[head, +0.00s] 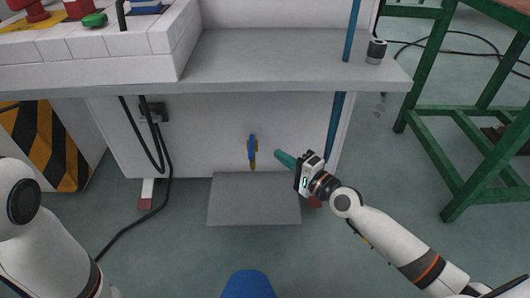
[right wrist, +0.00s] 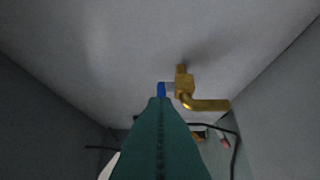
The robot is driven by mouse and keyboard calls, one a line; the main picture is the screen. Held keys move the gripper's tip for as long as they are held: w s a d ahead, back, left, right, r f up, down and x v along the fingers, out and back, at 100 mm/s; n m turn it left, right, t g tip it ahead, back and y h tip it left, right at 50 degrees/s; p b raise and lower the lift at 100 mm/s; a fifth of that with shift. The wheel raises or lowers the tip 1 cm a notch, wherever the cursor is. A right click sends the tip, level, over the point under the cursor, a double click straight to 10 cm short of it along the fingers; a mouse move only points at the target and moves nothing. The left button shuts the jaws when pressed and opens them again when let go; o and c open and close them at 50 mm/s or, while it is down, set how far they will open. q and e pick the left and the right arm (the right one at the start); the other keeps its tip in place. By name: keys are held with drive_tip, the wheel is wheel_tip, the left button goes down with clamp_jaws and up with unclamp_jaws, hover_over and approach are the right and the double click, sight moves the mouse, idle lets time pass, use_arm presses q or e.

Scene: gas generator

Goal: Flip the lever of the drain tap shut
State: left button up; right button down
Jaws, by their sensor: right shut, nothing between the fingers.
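The drain tap (head: 253,165) is a small brass fitting on the white front panel, with its outlet pointing down. Its blue lever (head: 251,142) shows at the upper part of the tap. In the right wrist view the brass tap (right wrist: 184,85) lies just right of the fingertips, and part of the blue lever (right wrist: 161,89) shows straight beyond them. My right gripper (head: 280,155) has teal fingers, shut and empty, right of the tap at about lever height. A small gap shows between fingertips and lever in the head view. My left gripper is out of view.
A grey slab (head: 254,203) lies below the tap. The grey ledge (head: 290,58) overhangs above. A blue pipe (head: 335,120) runs down right of the gripper. Black cables (head: 160,150) hang at left. A green frame (head: 445,150) stands at right. A blue object (head: 248,284) shows at the bottom.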

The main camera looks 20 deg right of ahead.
sight(254, 147)
drive_tip(key=shift+w+a, duration=0.4)
drive_tip(key=shift+a, duration=0.35)
drive_tip(key=shift+w+a, duration=0.45)
drive_tip(key=shift+a, duration=0.25)
drive_tip(key=shift+w+a, duration=0.4)
drive_tip(key=shift+a, duration=0.35)
drive_tip(key=shift+p, duration=0.4)
